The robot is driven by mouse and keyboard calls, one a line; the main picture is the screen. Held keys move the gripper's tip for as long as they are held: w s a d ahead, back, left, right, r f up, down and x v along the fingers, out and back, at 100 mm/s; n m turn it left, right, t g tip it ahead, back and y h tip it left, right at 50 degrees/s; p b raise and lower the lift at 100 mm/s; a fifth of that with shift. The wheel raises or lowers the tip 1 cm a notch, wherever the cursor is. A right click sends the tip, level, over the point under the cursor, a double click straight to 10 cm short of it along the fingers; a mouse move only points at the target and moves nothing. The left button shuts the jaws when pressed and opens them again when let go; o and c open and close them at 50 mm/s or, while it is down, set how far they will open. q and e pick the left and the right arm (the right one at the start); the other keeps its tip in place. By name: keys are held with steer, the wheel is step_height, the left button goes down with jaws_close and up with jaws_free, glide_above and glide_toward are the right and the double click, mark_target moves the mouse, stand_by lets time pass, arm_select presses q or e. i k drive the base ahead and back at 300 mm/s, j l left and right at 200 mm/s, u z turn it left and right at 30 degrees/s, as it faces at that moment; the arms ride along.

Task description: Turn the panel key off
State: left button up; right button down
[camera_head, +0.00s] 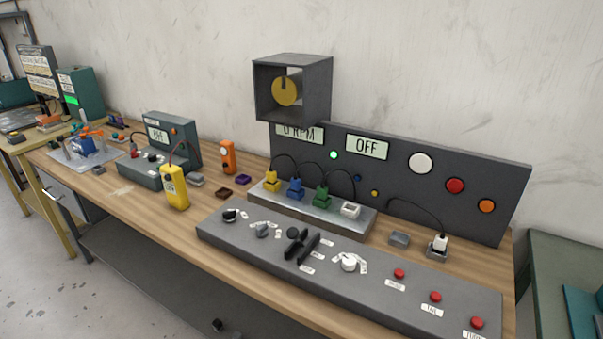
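The dark sloped control panel (375,290) lies along the front of the wooden bench. It carries a black knob (230,215) at its left end, a grey knob (262,230), black levers (308,248) and a white knob (348,263). I cannot tell which of these small controls is the panel key, or its setting. The upright back panel (400,190) has a display (367,147) reading OFF, another (299,132) reading 0 RPM, and a lit green lamp (333,155). Neither of my grippers is recognisable in view.
A box with a yellow dial (286,90) stands above the back panel. Red buttons (436,296) line the control panel's right part. Coloured plugs with cables, including a blue one (295,188), sit on a metal strip behind it. A yellow handheld meter (174,187) stands to the left.

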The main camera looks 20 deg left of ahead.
mark_target(229, 217)
steer(key=u, duration=1.25)
